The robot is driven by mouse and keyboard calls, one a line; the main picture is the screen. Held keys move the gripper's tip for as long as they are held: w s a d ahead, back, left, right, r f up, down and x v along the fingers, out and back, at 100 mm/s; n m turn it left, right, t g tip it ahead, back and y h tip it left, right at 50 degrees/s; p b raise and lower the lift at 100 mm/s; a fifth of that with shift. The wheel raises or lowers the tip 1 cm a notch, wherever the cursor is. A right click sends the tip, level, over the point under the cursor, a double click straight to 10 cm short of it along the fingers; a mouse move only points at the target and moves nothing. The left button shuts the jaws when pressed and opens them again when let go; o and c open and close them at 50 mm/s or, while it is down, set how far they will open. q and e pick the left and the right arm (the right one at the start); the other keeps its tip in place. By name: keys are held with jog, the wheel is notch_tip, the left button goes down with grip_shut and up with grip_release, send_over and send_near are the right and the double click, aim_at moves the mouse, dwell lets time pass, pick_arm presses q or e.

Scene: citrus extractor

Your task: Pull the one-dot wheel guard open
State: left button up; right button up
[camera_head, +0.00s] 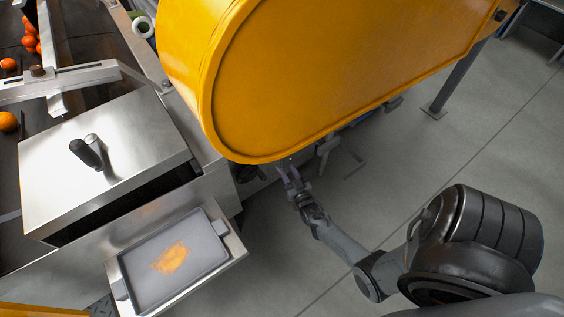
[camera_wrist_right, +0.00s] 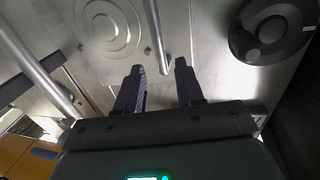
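A large yellow guard (camera_head: 330,70) with a rounded end fills the upper middle of the head view. No dot mark shows on it, so I cannot tell whether it is the one-dot guard. My right gripper (camera_head: 289,172) is just below the guard's lower edge. In the right wrist view the right gripper (camera_wrist_right: 160,75) has its fingers apart, with nothing between the tips. Beyond them is a metal panel (camera_wrist_right: 190,30) with embossed rings. A thin metal bar (camera_wrist_right: 157,35) on it ends close to the fingertips; contact cannot be told. My left gripper is not in view.
A black handwheel (camera_wrist_right: 271,34) and a thick metal rail (camera_wrist_right: 38,70) flank the fingers. A metal cover (camera_head: 130,130) with a black handle and a tray (camera_head: 212,262) with orange residue are at left.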

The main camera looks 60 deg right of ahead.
aim_at(282, 161)
jog(key=b+x, duration=0.2)
jog(key=x, duration=0.3)
jog(key=shift+w, duration=0.1)
jog(key=shift+b+x, duration=0.5)
jog(key=shift+x, duration=0.35)
jog(key=shift+w+d, duration=0.15)
jog(key=shift+d, duration=0.05)
jog(key=shift+a, duration=0.1)
grip_shut()
